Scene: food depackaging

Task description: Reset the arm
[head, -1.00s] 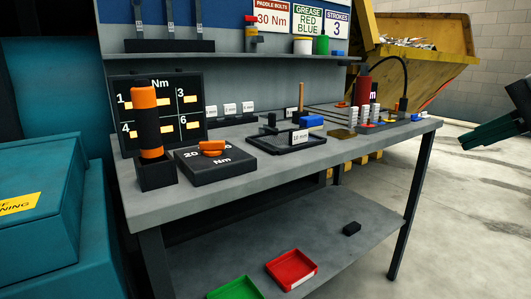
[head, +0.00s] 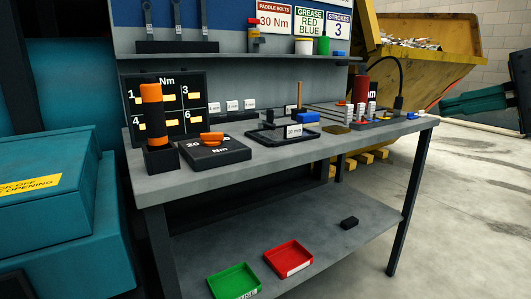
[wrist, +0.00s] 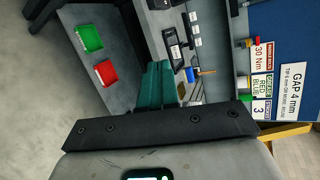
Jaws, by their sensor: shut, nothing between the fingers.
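My gripper (head: 445,105) shows at the right edge of the head view, with dark teal fingers pointing left. It is in the air, to the right of the workbench (head: 345,165) in the picture, in front of the yellow skip. In the wrist view my gripper (wrist: 157,66) has its teal fingers together, shut and empty. From there the bench and its lower shelf appear turned sideways beyond the fingers. I see no contact between the fingers and anything.
On the bench stand an orange-black tool (head: 152,115), a torque block (head: 214,151) and a red cylinder (head: 361,90). Green (head: 234,281) and red (head: 288,258) trays lie on the lower shelf. A teal cabinet (head: 50,220) is at left. Floor right of the bench is clear.

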